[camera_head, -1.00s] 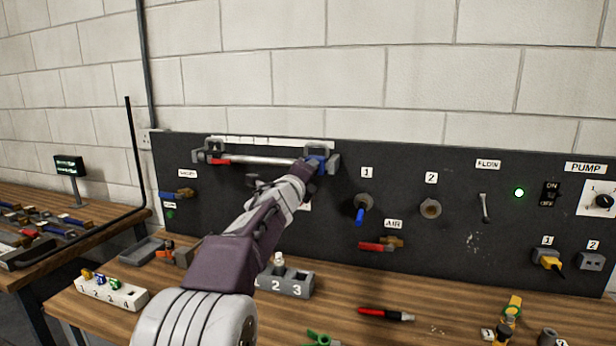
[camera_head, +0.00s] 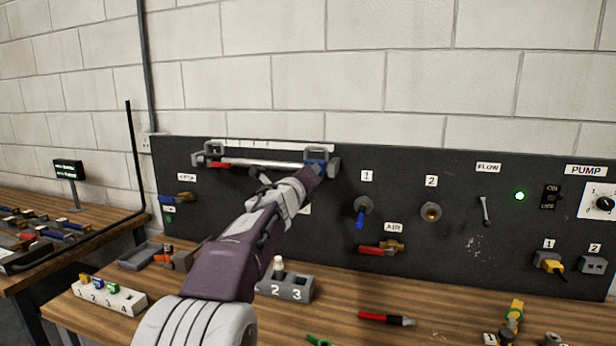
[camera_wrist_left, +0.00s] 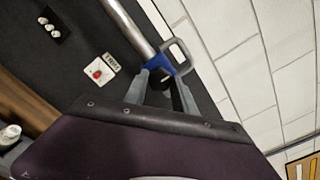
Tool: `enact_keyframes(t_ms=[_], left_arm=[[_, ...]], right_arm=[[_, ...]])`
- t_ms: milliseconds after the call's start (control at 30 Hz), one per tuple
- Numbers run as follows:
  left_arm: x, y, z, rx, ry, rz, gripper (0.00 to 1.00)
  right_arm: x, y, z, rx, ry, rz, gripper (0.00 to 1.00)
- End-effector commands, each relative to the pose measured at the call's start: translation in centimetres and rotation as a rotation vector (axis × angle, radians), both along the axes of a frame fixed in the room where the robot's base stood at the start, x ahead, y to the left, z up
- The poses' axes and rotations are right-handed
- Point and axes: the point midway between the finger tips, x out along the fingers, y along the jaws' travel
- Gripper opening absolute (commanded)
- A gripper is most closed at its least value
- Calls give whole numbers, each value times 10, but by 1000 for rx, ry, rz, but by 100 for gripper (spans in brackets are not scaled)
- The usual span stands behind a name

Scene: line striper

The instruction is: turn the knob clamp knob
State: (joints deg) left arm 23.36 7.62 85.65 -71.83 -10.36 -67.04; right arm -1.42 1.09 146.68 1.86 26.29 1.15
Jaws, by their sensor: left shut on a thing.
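A silvery bar (camera_head: 265,164) runs along the upper left of the dark panel, between grey brackets. A blue clamp part (camera_head: 318,163) sits at its right end, and a red part (camera_head: 219,164) at its left. In the left wrist view the blue part (camera_wrist_left: 155,63) is beside a grey bracket loop (camera_wrist_left: 181,57). My left gripper (camera_head: 315,174) is at the blue end. In the wrist view its fingers (camera_wrist_left: 164,82) straddle a small dark part just below the blue one, seemingly the clamp knob. The hand mostly hides this knob in the head view. My right gripper is not in view.
A blue-handled valve (camera_head: 361,215) and a red-handled valve (camera_head: 376,248) stick out of the panel right of my arm. A numbered grey block (camera_head: 288,287) and a white block (camera_head: 110,297) stand on the wooden bench (camera_head: 345,295). A red-black tool (camera_head: 386,318) lies there.

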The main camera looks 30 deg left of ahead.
Motion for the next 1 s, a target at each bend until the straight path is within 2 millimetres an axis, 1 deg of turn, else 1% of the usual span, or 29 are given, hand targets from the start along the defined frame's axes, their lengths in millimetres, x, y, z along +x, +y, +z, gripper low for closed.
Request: enact_keyframes(t_ms=[167,200,233,267,533,633,733,833,900,1000], left_arm=[[0,0,-1,2,2,0,0],[0,0,-1,2,2,0,40],[0,0,-1,1,2,0,49],[0,0,-1,1,2,0,54],[0,0,0,0,0,0,54],[-6,-1,0,0,-1,0,54],[-23,-5,-1,0,-1,1,54],[-46,-11,0,1,-3,1,54],[-60,-14,1,0,-2,2,54],[-76,-18,1,0,0,1,54]], right_arm=[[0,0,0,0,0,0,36],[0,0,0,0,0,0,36],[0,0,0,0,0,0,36],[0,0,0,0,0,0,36],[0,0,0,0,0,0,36],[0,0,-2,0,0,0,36],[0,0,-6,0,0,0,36],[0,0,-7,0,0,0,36],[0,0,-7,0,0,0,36],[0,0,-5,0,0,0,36]])
